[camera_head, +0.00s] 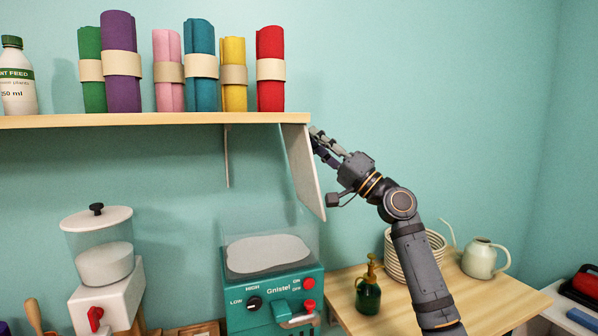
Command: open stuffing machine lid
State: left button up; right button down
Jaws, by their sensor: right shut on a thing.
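The teal stuffing machine (262,306) stands at bottom centre, with white stuffing (266,253) in its clear container (301,227). A pale flat panel, which looks like its lid (306,175), stands raised and steeply tilted above the container's right side. Its upper end is just under the shelf's right end. My right gripper (316,140) comes in from the right and is shut on the lid's upper right edge. The fingertips are partly hidden there. My left gripper is out of view.
The wall shelf (150,119) carries several rolled fabrics and a bottle (17,78). A white machine (106,281) stands left. The wall area at upper right is clear.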

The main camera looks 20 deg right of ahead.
pick_arm(q)
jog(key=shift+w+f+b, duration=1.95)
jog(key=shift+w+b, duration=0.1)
jog(key=shift+b, duration=0.15)
pick_arm(e)
jog(key=shift+d+f+m+t+h, duration=0.25)
jog(key=shift+d+m+t+h, duration=0.55)
jog(key=shift+d+m+t, duration=0.45)
jog(key=shift+d+f+m+t+h, duration=0.2)
jog(key=shift+d+m+t+h, duration=0.7)
jog(key=shift+d+m, duration=0.65)
jog(key=shift+a, duration=0.25)
jog(key=c, duration=1.1)
grip_release()
jog(key=shift+c, duration=0.2)
jog(key=v, duration=0.7)
jog(key=shift+f, duration=0.2)
